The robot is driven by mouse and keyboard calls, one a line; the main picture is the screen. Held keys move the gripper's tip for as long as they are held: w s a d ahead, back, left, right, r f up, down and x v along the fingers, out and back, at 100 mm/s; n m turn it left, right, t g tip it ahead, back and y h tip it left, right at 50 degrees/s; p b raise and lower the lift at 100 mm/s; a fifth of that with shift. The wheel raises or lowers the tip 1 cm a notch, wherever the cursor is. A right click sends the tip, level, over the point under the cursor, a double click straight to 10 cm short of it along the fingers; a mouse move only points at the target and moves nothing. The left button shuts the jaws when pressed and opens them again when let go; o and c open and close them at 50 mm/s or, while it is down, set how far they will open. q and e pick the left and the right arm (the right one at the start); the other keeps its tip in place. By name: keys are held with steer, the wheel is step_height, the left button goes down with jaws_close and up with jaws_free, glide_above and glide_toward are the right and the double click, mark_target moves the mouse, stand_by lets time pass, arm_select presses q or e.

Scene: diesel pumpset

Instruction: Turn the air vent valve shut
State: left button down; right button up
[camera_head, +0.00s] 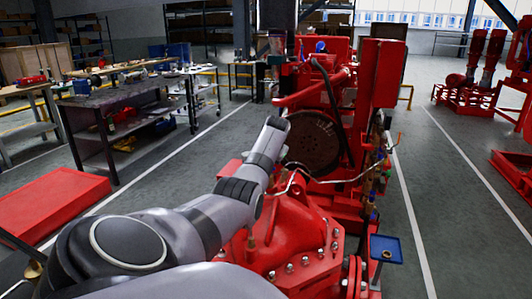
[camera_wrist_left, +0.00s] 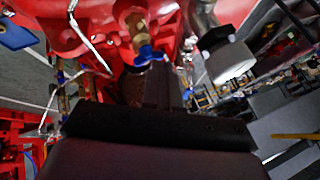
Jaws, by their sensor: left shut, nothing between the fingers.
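The air vent valve shows in the left wrist view as a small brass fitting with a blue handle (camera_wrist_left: 148,53), set against red machinery. My left gripper (camera_wrist_left: 160,78) is shut and empty, its dark fingers pointing at the blue handle. The fingertips appear right at the handle's near edge; I cannot tell whether they touch it. In the head view my left arm reaches from the lower left over the red pump, and I cannot make out its fingertips or the valve there. My right gripper is in neither view.
The red pumpset (camera_head: 295,245) fills the middle, with a thin pale pipe (camera_head: 325,181) running across it. A small blue tray (camera_head: 386,248) stands at its right. A red block (camera_head: 52,203) and a workbench (camera_head: 125,105) are at the left. Open floor lies right of the pumpset.

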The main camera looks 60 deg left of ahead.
arm_select(q)
steer(key=shift+s+d+r, duration=0.5)
steer(key=shift+s+r, duration=0.05)
steer(key=shift+r, duration=0.15)
steer(key=shift+s+d+r, duration=0.45)
steer(key=shift+s+r, duration=0.1)
steer(key=shift+r, duration=0.15)
steer(key=shift+f, duration=0.1)
steer(key=w+d+f+m+t+h, duration=0.1)
steer(key=d+f+m+t, duration=0.25)
steer(key=d+f, duration=0.8)
steer(key=w+d+f+m+t, duration=0.2)
steer(key=d+f+m, duration=0.2)
steer(key=d+f, duration=0.8)
steer(key=s+d+f+t+h, duration=0.1)
steer(key=s+d+h, duration=0.1)
steer(key=s+d, duration=0.4)
steer(key=s+d+f+t+h, duration=0.1)
steer(key=s+d+h, duration=0.2)
steer(key=d, duration=1.1)
steer(key=s+d+f+t+h, duration=0.1)
steer(key=s+d+h, duration=0.2)
steer(key=s+d, duration=0.5)
steer(key=d, duration=0.2)
steer(key=shift+s+d, duration=0.4)
